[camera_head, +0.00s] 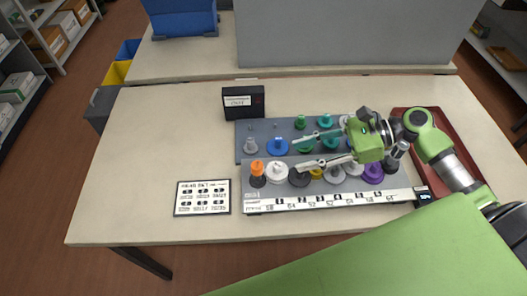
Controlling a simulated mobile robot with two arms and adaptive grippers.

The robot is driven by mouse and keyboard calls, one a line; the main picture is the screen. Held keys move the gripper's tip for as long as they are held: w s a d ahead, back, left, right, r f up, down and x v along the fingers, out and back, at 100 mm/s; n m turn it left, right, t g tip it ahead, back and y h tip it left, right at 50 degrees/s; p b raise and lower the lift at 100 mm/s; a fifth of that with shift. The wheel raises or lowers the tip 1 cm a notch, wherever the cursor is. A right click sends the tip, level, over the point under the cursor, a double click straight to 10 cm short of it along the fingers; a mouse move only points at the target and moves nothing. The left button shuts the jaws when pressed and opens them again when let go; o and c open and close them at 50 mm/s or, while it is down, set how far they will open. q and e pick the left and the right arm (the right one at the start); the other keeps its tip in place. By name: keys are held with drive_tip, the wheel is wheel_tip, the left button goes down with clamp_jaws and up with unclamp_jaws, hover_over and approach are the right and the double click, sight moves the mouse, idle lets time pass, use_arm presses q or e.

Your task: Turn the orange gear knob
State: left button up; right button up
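The orange gear knob (257,168) stands at the left end of the front row on a grey board (258,201), on top of a dark base. My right gripper (298,154) reaches in from the right over the board, its two long pale fingers pointing left. The fingers are spread apart, with nothing seen between them. Their tips are right of the orange knob and apart from it, near the white and blue gears. The gripper hides parts of the gears beneath it. My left gripper is not in view.
A white gear (277,174) sits right beside the orange knob, a blue gear (277,147) behind. Several other coloured gears fill the rows. A black display box (243,101), a printed card (202,198) and a red tray (402,112) surround the board. The table's left side is clear.

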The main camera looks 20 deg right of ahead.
sight(260, 165)
drive_tip(key=x, duration=0.2)
drive_tip(key=p+x, duration=0.1)
drive_tip(key=x, duration=0.2)
drive_tip(key=shift+s+a+r, duration=0.1)
drive_tip(key=shift+a+r, duration=0.05)
drive_tip(key=shift+a, duration=0.15)
drive_tip(key=p+x, duration=0.1)
drive_tip(key=x, duration=0.5)
drive_tip(key=shift+d, duration=0.1)
drive_tip(key=shift+w+a+f, duration=0.2)
drive_tip(key=shift+a+f, duration=0.05)
drive_tip(key=shift+a, duration=0.1)
drive_tip(key=shift+w+a+f, duration=0.15)
drive_tip(key=shift+a+f, duration=0.05)
drive_tip(key=shift+a, duration=0.1)
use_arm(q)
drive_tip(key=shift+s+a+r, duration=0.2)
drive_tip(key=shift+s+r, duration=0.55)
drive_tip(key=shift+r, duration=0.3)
use_arm(e)
clamp_jaws()
